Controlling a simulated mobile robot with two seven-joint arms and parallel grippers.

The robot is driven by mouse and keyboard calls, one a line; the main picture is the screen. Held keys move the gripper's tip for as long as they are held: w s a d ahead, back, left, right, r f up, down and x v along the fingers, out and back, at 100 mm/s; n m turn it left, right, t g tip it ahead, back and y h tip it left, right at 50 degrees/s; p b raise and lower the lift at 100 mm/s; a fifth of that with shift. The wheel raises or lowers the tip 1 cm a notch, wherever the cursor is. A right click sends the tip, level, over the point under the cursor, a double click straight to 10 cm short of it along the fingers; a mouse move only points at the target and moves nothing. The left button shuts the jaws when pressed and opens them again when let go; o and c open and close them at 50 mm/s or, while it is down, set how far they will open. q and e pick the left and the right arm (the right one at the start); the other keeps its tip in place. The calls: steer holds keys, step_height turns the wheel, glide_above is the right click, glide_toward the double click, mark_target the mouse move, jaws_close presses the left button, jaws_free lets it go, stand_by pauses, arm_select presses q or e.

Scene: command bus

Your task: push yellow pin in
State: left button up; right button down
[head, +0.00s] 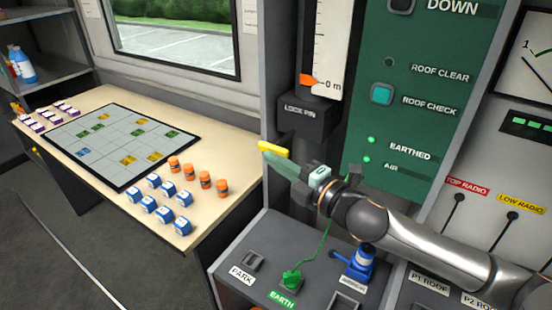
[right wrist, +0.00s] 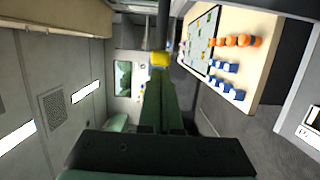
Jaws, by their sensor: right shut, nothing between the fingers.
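The yellow pin (head: 274,149) shows in the head view just below the dark LOCK PIN box (head: 304,115), beside the tips of my right gripper. In the right wrist view the yellow pin (right wrist: 160,59) is a small yellow block at the end of a dark bar, directly ahead of the fingertips. My right gripper (head: 271,163) has green fingers that are together and empty; they also fill the middle of the right wrist view (right wrist: 160,76). I cannot tell whether the fingertips touch the pin. My left gripper is not in view.
The green panel (head: 425,40) stands behind and right of my right arm. Below is a grey console (head: 248,240) with a green EARTH plug (head: 291,279) and a blue handle (head: 359,264). A table (head: 225,150) with a gridded board (head: 110,145) and coloured blocks is at left.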

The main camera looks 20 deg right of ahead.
mark_target(281, 146)
steer(key=shift+d, duration=0.1)
steer(key=w+d, duration=0.3)
steer(key=shift+d+p, duration=0.25)
steer(key=shift+p, duration=0.15)
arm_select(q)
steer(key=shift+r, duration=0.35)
arm_select(e)
steer(key=shift+s, duration=0.1)
